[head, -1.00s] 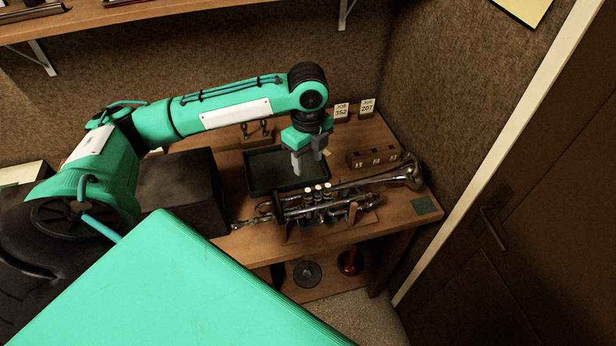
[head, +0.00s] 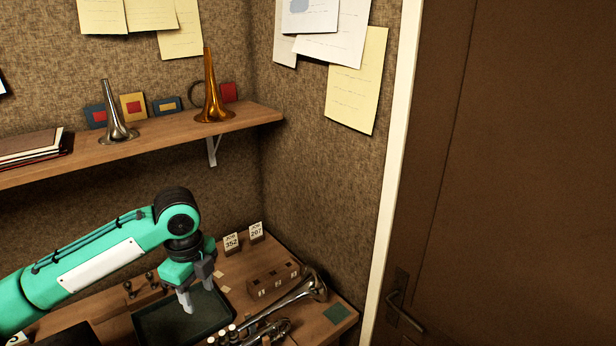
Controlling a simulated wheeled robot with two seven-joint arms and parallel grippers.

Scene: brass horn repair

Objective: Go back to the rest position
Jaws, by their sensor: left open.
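My left gripper (head: 194,296) hangs at the end of the green arm that comes in from the left. It points down above the dark tray (head: 153,325) on the wooden bench. Its pale fingers are apart, with nothing seen between them. A silver trumpet (head: 290,302) lies on the bench to the right of the gripper, apart from it; its near part is cut off by the lower edge. My right gripper does not show in the head view.
A wooden block with slots (head: 272,283) and two job cards (head: 231,242) stand behind the trumpet. A green pad (head: 337,313) lies at the bench's right end. A shelf (head: 160,138) with two horn bells hangs above the arm. A brown door (head: 500,170) closes the right side.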

